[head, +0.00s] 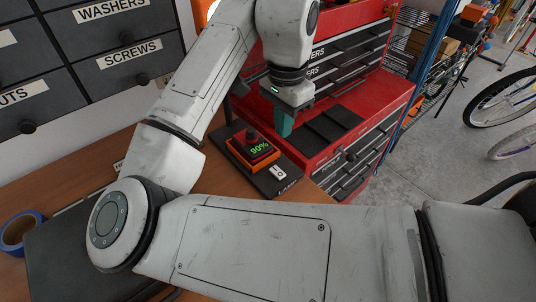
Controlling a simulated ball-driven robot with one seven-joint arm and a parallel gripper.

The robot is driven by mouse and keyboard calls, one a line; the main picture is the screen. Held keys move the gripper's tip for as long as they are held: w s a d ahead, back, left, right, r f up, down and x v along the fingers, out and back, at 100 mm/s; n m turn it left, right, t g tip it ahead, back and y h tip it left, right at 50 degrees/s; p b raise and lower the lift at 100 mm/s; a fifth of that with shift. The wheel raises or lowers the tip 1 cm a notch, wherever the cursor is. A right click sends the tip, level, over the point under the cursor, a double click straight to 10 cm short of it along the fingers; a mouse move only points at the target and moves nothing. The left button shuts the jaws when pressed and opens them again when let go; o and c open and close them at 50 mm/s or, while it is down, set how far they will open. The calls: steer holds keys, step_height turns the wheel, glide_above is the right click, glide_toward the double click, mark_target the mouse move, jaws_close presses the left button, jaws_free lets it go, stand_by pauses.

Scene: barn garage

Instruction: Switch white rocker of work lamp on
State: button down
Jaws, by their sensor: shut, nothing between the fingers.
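The white rocker (278,172) is a small light patch on the front right part of a dark flat base (283,186). Which way it is tipped is too small to tell. My gripper (285,126) points down with teal fingers, shut and empty. In the picture it is above the rocker and to the right of the orange unit. My arm hides much of the bench and whatever stands behind the base.
A red tool chest (372,85) stands right behind the base. Labelled drawers (143,56) are at the upper left. Blue tape (18,232) lies on the wooden bench at left. Bicycles (503,97) stand on the floor at right.

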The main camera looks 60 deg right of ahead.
mark_target(279, 174)
steer(key=shift+w, duration=0.2)
step_height(279, 174, down, 14)
steer(key=shift+p, duration=0.85)
